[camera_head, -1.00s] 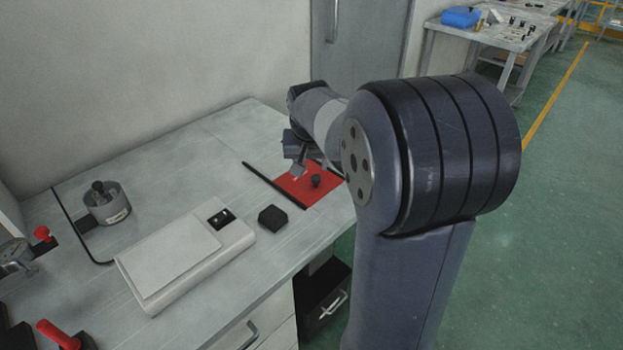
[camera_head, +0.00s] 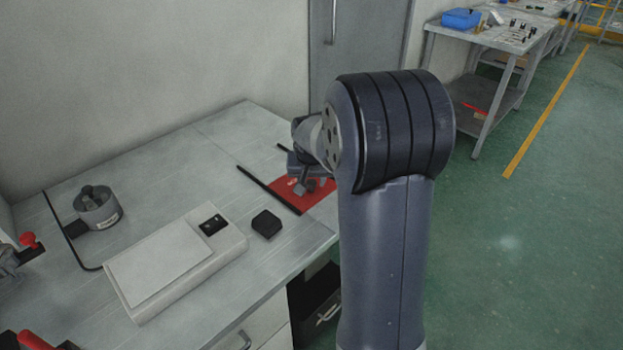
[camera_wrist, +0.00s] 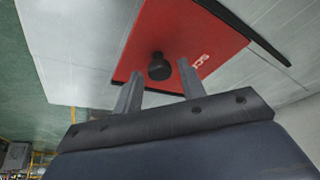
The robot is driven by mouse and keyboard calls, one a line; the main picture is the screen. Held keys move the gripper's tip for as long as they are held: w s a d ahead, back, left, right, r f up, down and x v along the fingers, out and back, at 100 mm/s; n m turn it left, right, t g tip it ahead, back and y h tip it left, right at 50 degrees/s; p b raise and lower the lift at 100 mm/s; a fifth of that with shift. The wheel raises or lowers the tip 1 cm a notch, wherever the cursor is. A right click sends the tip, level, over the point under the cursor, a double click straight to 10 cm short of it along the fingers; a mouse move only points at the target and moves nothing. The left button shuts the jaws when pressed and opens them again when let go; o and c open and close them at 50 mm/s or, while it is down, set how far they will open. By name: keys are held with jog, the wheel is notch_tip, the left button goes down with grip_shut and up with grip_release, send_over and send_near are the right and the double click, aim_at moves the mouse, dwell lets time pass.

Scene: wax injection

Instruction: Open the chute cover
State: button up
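The red chute cover (camera_head: 287,191) lies flat at the right end of the worktop, with a dark strip along one side. It also shows in the wrist view (camera_wrist: 184,28). A black round knob (camera_wrist: 159,67) stands on it, close to its edge. My gripper (camera_head: 308,187) is low over the cover and hides the knob in the head view. In the wrist view my gripper (camera_wrist: 160,72) is open, with one finger on each side of the knob and gaps showing. I cannot tell whether the fingers are fully down at knob height.
A small black block (camera_head: 266,224) and a white flat device (camera_head: 170,265) lie on the worktop (camera_head: 165,165). A grey round pot (camera_head: 97,208) and red-handled tools (camera_head: 30,241) are at the left. A wall stands behind. Open green floor lies at the right.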

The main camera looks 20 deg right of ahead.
grip_shut()
dwell(0.3)
jog(key=w+a+p, duration=0.1)
jog(key=w, duration=0.2)
jog(key=w+a+p, duration=0.1)
jog(key=w+a, duration=0.1)
jog(key=w, duration=0.2)
jog(key=w+a, duration=0.1)
jog(key=w, duration=0.3)
jog(key=shift+w+a+p, duration=0.15)
jog(key=shift+a+p, duration=0.2)
jog(key=shift+p, duration=0.05)
jog(key=shift+o, duration=1)
grip_release()
jog(key=v, duration=1)
jog(key=shift+s+r, duration=0.25)
jog(key=shift+r, duration=0.1)
